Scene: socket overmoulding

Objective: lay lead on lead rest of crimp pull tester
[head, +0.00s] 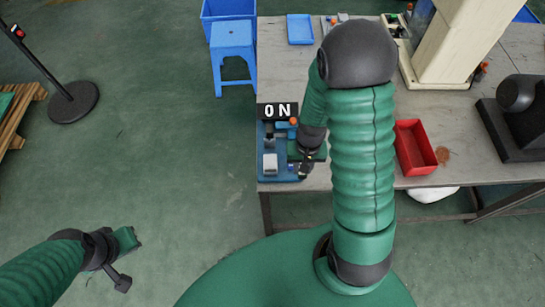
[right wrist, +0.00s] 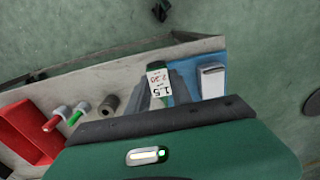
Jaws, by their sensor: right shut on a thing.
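The crimp pull tester appears to be the blue-based device (head: 265,177) at the table's left edge, with a white block (head: 270,163) on it and an ON sign at its far end. My right gripper (head: 304,168) is low at the tester's right side. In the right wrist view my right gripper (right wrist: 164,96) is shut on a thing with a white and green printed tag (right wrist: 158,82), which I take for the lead. Its wire is not clearly visible. The tester's white block (right wrist: 212,80) is just right of the fingers. My left gripper (head: 124,258) is over the floor, away from the table; its jaws are unclear.
A red tray (head: 414,148) stands on the grey table (head: 380,178), right of my right arm. A blue tray (head: 300,29) lies at the back. A blue stool (head: 232,42) stands left of the table. A dark device (head: 515,115) is at the far right.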

